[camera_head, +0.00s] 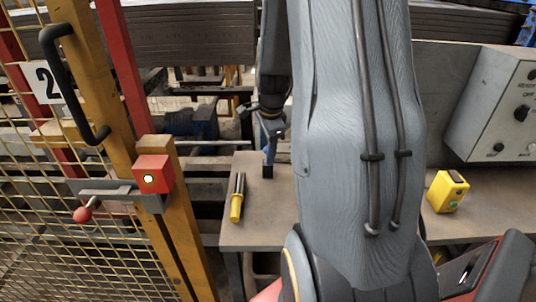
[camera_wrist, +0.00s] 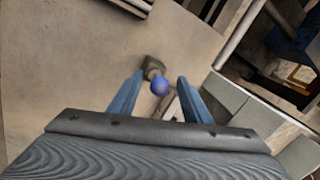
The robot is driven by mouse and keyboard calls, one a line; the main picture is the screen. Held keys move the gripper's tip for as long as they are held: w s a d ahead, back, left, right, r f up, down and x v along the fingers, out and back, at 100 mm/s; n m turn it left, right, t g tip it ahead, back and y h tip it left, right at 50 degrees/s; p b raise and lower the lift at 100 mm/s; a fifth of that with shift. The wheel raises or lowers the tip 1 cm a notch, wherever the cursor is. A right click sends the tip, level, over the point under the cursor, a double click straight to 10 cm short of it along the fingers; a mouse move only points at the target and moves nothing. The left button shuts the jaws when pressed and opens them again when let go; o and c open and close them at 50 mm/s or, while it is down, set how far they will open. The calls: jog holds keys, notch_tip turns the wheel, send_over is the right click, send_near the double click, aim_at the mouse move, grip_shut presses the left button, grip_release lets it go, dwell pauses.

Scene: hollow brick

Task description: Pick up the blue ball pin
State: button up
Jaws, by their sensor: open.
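The blue ball pin (camera_wrist: 160,86) shows in the wrist view as a round blue ball close to a dark grey block-like part. It lies in the gap between the fingertips of my gripper (camera_wrist: 162,77). The two blue-grey fingers are apart, one on each side of the ball, and I see no clear contact. In the head view my gripper (camera_head: 268,150) points down over the left part of the table. The ball is not clearly visible there, and I cannot tell how far below the fingers it is.
The table (camera_head: 265,225) also bears a dark tool with a yellow end (camera_head: 237,200) and a yellow device (camera_head: 447,191). A grey control box (camera_head: 497,108) stands at the right. A mesh gate (camera_head: 80,250) with a red latch box (camera_head: 153,174) stands at the left.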

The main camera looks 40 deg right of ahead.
jog(key=shift+f, duration=0.2)
grip_shut()
jog(key=shift+r, duration=0.1)
